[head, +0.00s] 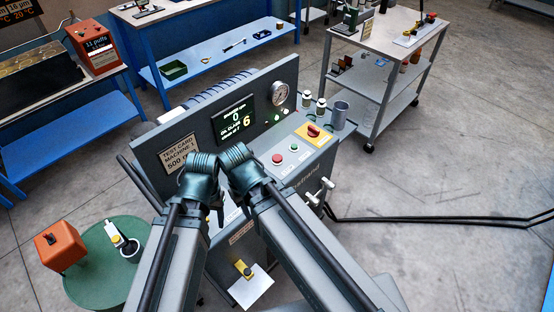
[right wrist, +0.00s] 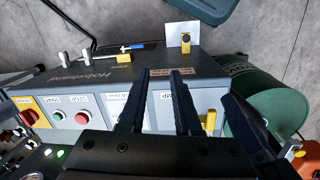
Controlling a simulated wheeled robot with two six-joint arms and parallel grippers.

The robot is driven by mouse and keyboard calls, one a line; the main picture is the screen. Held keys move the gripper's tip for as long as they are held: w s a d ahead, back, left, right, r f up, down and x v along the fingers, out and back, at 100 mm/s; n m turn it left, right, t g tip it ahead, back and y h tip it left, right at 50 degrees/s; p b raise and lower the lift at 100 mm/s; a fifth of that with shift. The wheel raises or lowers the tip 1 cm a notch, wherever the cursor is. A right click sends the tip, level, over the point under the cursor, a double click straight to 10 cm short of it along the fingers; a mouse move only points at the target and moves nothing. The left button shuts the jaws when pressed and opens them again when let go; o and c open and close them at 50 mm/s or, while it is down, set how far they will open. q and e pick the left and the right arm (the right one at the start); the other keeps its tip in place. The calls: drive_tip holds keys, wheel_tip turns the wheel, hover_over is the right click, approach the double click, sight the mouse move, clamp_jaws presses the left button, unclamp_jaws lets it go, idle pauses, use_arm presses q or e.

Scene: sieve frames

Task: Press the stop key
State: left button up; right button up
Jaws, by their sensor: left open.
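The grey test machine (head: 170,135) has a sloped front panel. A red round button (head: 277,158) and a green round button (head: 294,147) sit on white plates there. The red button (right wrist: 82,117) and green button (right wrist: 57,115) also show in the right wrist view, beside a red knob on yellow (right wrist: 30,117). My left gripper (head: 218,205) is over the panel's near left part, mostly hidden by my wrists. My right gripper (right wrist: 162,76) is open and empty above the panel, well to the side of the red button.
A gauge (head: 279,93) and a lit display (head: 233,119) stand behind the panel. A grey cup (head: 340,115) is at its right end. My two wrists are close together.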

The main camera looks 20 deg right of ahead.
clamp_jaws()
idle(1.4)
